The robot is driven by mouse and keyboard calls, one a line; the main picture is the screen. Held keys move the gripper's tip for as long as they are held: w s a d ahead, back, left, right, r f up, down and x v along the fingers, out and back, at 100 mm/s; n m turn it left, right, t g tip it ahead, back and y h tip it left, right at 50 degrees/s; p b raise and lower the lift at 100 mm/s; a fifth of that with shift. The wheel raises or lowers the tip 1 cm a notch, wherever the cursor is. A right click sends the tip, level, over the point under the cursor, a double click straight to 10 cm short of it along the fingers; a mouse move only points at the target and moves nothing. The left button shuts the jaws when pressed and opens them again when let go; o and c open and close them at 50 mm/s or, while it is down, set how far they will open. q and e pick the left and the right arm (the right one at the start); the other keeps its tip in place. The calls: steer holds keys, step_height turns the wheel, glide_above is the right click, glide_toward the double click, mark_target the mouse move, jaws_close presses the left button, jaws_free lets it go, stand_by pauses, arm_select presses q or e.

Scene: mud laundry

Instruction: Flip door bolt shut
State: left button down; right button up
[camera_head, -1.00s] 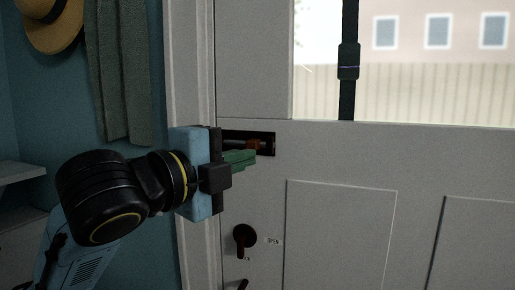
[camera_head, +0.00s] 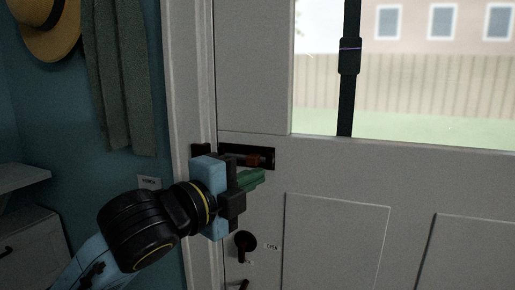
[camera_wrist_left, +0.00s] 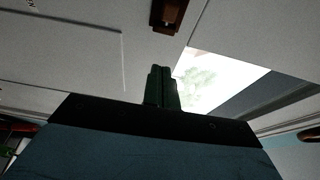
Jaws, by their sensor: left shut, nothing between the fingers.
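The door bolt (camera_head: 254,160) is a rusty brown piece set in a dark slotted plate on the white door (camera_head: 330,175), near its left edge. A dark catch (camera_head: 199,151) sits on the door frame to the left of it. My left gripper (camera_head: 262,177) is shut and empty, its green fingers just below the bolt in the head view. In the left wrist view, the fingers (camera_wrist_left: 160,72) are together, and a brown fitting (camera_wrist_left: 169,14) shows beyond their tips at the top. I cannot tell whether the fingers touch the bolt. My right gripper is not in view.
A dark round knob (camera_head: 244,244) is on the door below the bolt, beside a small label reading OPEN. A straw hat (camera_head: 48,38) and a grey-green cloth (camera_head: 120,80) hang at left. A shelf (camera_head: 20,177) stands below them.

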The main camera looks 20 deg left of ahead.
mark_target(254, 160)
arm_select(q)
steer(key=x, duration=0.8)
steer(key=shift+p, duration=0.3)
steer(key=a, duration=0.3)
steer(key=shift+s+a, duration=0.25)
steer(key=shift+a, duration=0.1)
steer(key=shift+w+a, duration=0.1)
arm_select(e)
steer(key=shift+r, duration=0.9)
arm_select(q)
steer(key=a+p, duration=0.2)
steer(key=a, duration=0.3)
steer(key=shift+w+a, duration=0.1)
steer(key=shift+a, duration=0.15)
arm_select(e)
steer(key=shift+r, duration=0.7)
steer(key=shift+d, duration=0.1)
